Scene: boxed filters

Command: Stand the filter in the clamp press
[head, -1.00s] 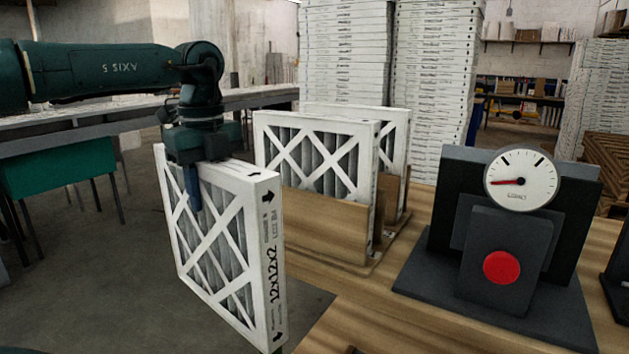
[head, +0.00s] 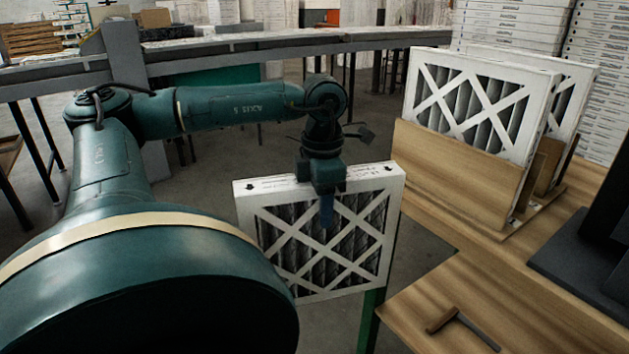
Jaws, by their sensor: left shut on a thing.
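A white-framed filter (head: 390,192) with a lattice over grey pleats hangs upright from my left gripper (head: 326,205), off the left edge of the wooden table. The gripper is shut on its top edge, with one blue finger showing on the near face. The clamp press (head: 585,262) shows only in part at the right edge, as a dark base and a dark upright plate. Its gauge and red button are outside the view. My right gripper is not in view.
A wooden rack (head: 455,168) on the table (head: 430,285) holds two more filters (head: 480,100) upright. A small wooden piece with a dark bar (head: 460,325) lies near the table's front. Stacked boxes (head: 600,120) stand behind. Open floor lies left of the table.

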